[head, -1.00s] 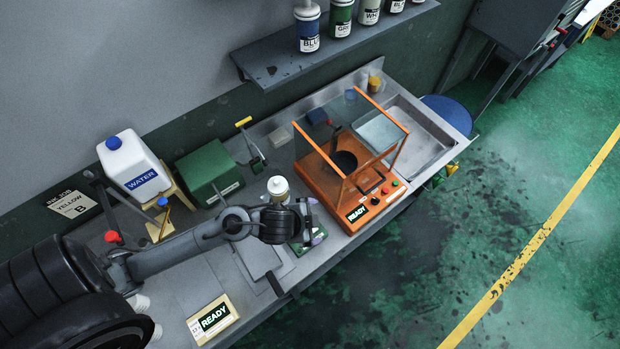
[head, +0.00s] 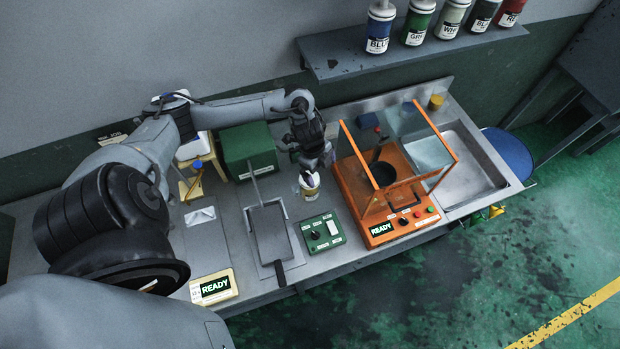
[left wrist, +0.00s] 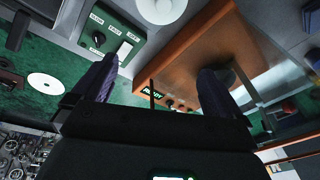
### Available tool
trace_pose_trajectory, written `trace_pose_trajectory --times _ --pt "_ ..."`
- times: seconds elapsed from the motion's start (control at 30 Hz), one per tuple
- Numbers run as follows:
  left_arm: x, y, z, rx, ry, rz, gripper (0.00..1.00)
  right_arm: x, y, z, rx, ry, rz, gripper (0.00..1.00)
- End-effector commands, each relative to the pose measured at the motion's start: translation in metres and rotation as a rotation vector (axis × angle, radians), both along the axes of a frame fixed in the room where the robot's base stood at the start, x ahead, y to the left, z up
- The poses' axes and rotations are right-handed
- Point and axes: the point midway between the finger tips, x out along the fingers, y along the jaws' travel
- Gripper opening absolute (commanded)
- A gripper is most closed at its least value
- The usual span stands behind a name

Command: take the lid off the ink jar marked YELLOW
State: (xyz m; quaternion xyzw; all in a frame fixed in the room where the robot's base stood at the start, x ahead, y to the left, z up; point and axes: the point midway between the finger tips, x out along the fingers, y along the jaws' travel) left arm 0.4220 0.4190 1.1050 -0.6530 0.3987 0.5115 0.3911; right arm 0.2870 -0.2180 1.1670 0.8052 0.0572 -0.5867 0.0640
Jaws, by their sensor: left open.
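My right gripper is in neither view.
The orange clear-walled machine (head: 376,214) stands close right of the jar. Several ink bottles, one marked BLUE (head: 379,30), stand on the shelf (head: 345,66) above.

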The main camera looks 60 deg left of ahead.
Motion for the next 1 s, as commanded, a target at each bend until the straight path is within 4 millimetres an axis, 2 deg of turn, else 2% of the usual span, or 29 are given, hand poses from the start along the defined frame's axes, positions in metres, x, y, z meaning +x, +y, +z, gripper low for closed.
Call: trace_pose_trajectory --times 0.03,0.1,0.2,0.5,0.83,1.0 --pt "-0.003 0.021 0.007 0.009 0.034 0.017 1.0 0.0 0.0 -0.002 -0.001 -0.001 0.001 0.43" --pt "-0.009 0.037 0.014 0.009 0.074 0.037 1.0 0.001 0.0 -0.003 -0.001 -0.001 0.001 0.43" --pt "-0.015 0.049 0.014 0.007 0.109 0.055 1.0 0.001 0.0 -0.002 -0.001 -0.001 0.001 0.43" --pt "-0.015 0.048 -0.022 0.004 0.118 0.061 1.0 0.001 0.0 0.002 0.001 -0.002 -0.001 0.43" --pt "-0.015 0.046 -0.042 0.004 0.116 0.061 1.0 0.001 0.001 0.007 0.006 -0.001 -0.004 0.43" --pt "-0.017 0.045 -0.064 0.004 0.119 0.062 1.0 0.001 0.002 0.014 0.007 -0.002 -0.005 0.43"
